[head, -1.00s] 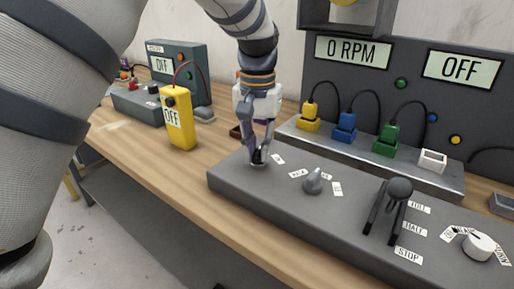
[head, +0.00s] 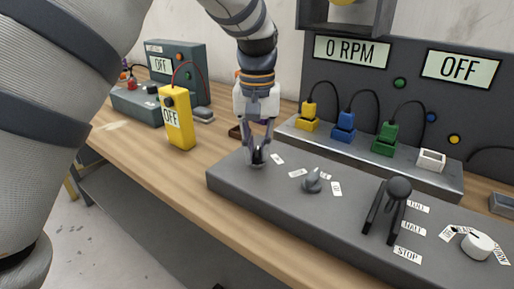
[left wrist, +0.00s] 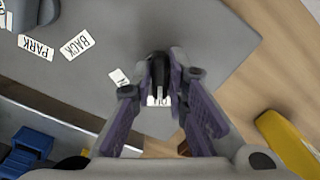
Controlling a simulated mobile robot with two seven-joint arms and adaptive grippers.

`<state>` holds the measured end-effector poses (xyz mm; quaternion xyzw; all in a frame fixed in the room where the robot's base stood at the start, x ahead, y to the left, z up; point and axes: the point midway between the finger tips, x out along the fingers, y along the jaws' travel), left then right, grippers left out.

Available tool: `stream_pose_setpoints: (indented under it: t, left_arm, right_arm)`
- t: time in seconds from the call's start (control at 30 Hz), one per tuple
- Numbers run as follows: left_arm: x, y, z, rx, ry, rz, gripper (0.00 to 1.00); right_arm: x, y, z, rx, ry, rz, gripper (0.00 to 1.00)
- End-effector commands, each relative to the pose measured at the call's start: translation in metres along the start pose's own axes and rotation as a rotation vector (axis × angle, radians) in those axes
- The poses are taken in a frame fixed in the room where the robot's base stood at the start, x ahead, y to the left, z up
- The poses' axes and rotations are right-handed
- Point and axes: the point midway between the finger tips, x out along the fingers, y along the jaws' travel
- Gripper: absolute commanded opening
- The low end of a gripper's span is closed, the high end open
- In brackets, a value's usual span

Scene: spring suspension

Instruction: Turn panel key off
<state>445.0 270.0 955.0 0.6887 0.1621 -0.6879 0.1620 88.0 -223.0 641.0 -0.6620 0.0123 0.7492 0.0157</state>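The black panel key (head: 258,156) stands at the left end of the grey control panel (head: 232,181). In the left wrist view the key (left wrist: 158,66) sits between my fingertips, above a white label that is partly covered. Another small label (left wrist: 119,77) lies beside it. My left gripper (head: 258,152) points down at the panel; its two purple-padded fingers close in on the key from both sides and appear to touch it. The left gripper also fills the middle of the left wrist view (left wrist: 160,75). My right gripper is not in view.
A yellow meter (head: 177,125) reading OFF stands to the left. Displays behind read 0 RPM (head: 352,50) and OFF (head: 460,68).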

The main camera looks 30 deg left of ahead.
Motion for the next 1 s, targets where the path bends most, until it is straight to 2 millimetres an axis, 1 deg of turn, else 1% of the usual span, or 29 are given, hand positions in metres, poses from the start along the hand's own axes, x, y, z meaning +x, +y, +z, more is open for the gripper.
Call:
stream_pose_setpoints:
  t: [0.03, 0.07, 0.33, 0.43, 0.53, 0.7, 0.8, 0.9, 1.0]
  left_arm:
    - [0.000, 0.000, 0.000, 0.000, 0.001, 0.001, 0.27]
    - [0.000, 0.000, 0.000, 0.000, 0.001, 0.001, 0.33]
    - [0.000, 0.000, 0.000, 0.001, 0.000, 0.000, 0.33]
    - [-0.008, 0.000, -0.001, 0.002, 0.002, 0.001, 0.33]
    - [-0.031, 0.000, -0.001, 0.002, 0.006, 0.003, 0.33]
    - [-0.079, 0.000, -0.001, 0.001, 0.006, 0.002, 0.33]
    - [-0.100, 0.000, -0.001, 0.001, 0.004, 0.001, 0.33]
    - [-0.114, 0.000, -0.001, 0.001, 0.003, 0.001, 0.33]
    - [-0.120, 0.000, 0.000, 0.001, 0.001, 0.001, 0.33]
  right_arm:
    - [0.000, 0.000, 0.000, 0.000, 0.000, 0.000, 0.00]
    - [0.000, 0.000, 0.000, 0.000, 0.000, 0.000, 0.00]
    - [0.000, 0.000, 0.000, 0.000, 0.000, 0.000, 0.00]
    - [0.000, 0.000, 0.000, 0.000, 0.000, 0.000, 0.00]
    - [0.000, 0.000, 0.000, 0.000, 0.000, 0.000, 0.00]
    - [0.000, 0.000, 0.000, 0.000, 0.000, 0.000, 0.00]
    - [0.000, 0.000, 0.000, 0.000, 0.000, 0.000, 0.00]
    - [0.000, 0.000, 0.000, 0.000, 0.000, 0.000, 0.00]
    - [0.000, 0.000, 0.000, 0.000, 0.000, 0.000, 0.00]
